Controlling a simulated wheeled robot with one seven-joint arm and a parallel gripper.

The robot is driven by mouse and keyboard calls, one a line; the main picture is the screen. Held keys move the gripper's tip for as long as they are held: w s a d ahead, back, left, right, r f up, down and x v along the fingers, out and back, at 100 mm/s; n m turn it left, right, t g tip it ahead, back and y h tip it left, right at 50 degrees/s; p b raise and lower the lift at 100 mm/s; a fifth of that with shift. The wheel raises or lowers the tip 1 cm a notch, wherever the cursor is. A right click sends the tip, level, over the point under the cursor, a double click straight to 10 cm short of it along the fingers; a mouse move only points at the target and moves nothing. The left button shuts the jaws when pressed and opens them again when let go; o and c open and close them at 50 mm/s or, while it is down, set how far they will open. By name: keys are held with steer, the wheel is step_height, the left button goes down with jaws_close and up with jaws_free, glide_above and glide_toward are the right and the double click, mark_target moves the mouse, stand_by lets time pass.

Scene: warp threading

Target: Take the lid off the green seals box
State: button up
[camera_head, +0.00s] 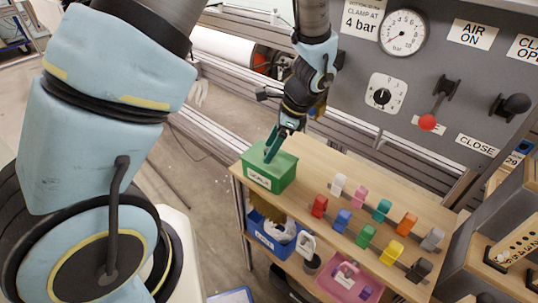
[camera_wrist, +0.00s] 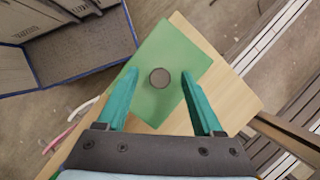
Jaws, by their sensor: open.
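The green seals box (camera_head: 269,177) stands at the left end of the wooden bench, with a white label on its front. In the wrist view I look down on its green lid (camera_wrist: 165,52), which has a round dark knob (camera_wrist: 160,78) in the middle. My gripper (camera_head: 271,152) is right over the box. In the wrist view its two teal fingers (camera_wrist: 160,78) are open, one on each side of the knob and apart from it. The head view does not show the knob clearly behind the fingers.
Several coloured blocks (camera_head: 365,236) stand in rows on the wooden bench (camera_head: 310,160) to the right of the box. A blue bin (camera_head: 272,240) and a pink tray (camera_head: 340,285) are below. A grey panel with a gauge (camera_head: 403,32) and a red-knobbed lever (camera_head: 428,122) rises behind.

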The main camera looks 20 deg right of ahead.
steer(key=shift+f, duration=0.1)
jaws_close()
stand_by(0.5)
